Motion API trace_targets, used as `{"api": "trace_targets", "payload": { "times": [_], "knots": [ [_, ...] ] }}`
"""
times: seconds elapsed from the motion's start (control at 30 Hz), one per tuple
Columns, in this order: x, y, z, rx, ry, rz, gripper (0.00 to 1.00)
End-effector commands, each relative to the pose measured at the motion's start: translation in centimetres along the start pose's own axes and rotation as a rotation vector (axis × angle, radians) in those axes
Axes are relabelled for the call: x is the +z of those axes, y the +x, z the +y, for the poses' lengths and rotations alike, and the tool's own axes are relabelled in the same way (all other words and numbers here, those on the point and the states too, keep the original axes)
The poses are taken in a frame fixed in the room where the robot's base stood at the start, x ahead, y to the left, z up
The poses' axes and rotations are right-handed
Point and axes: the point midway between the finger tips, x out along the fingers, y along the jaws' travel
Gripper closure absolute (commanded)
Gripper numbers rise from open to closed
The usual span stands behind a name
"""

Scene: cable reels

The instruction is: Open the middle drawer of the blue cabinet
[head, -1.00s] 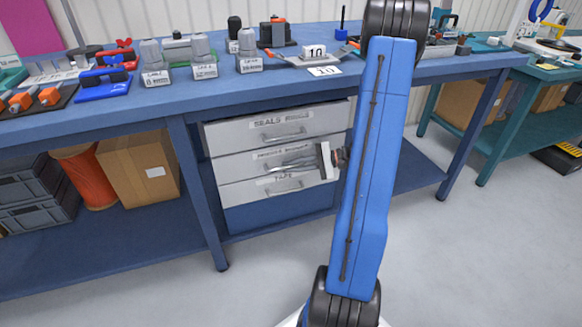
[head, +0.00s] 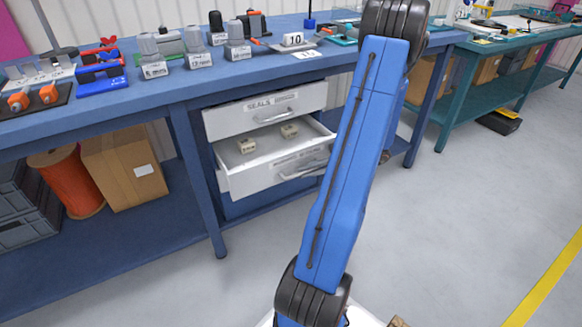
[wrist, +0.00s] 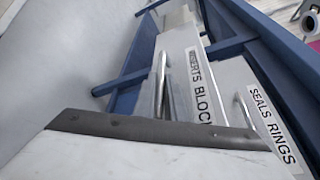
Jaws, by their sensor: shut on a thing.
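The blue cabinet (head: 232,208) sits under the blue workbench, with white drawer fronts. The top drawer (head: 240,118), labelled seals rings, is shut.
A blue bench leg (head: 200,185) stands just left of the drawers. A cardboard box (head: 125,170) and an orange reel (head: 66,183) are on the lower shelf. The floor (head: 440,230) to the right is clear.

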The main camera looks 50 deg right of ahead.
Motion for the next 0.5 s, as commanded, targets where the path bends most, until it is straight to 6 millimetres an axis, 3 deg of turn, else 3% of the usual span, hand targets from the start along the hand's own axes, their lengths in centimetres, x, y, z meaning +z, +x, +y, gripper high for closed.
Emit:
{"api": "trace_targets", "payload": {
  "times": [0.2, 0.5],
  "knots": [
    [2.6, -1.4, 1.9, 0.000, 0.000, 0.003, 1.00],
    [4.1, -1.9, 3.0, 0.001, 0.000, 0.001, 1.00]
  ]
}}
